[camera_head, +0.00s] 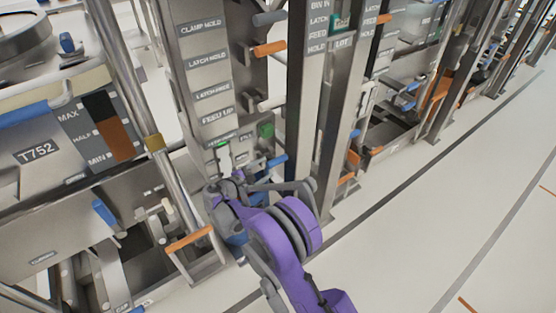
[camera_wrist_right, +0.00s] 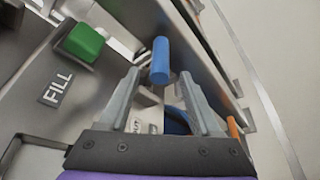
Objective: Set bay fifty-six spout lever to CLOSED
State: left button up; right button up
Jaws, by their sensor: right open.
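A blue cylindrical handle (camera_head: 277,161) sticks out low on the labelled lever panel (camera_head: 206,75) in the head view. In the right wrist view the blue handle (camera_wrist_right: 160,62) lies just beyond and between the fingertips. A partly hidden label ending in "OUT" (camera_wrist_right: 135,125) shows below it. I cannot read a bay number for this panel. My right gripper (camera_wrist_right: 158,80) is open and empty, with a finger on either side of the handle's line, not closed on it. In the head view my right gripper (camera_head: 248,183) is largely hidden by its own wrist. My left gripper is out of view.
A green knob (camera_wrist_right: 83,42) beside a "FILL" label (camera_wrist_right: 57,88) is close to the left. A metal post (camera_head: 305,90) stands right of the panel. Open floor (camera_head: 440,200) lies to the right.

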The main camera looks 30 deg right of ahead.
aim_at(280, 159)
jog(key=x, duration=0.9)
jog(key=shift+w+d+f+b, duration=0.1)
jog(key=shift+d+f+b, duration=0.05)
jog(key=shift+d+b, duration=0.2)
grip_shut()
dwell(0.9)
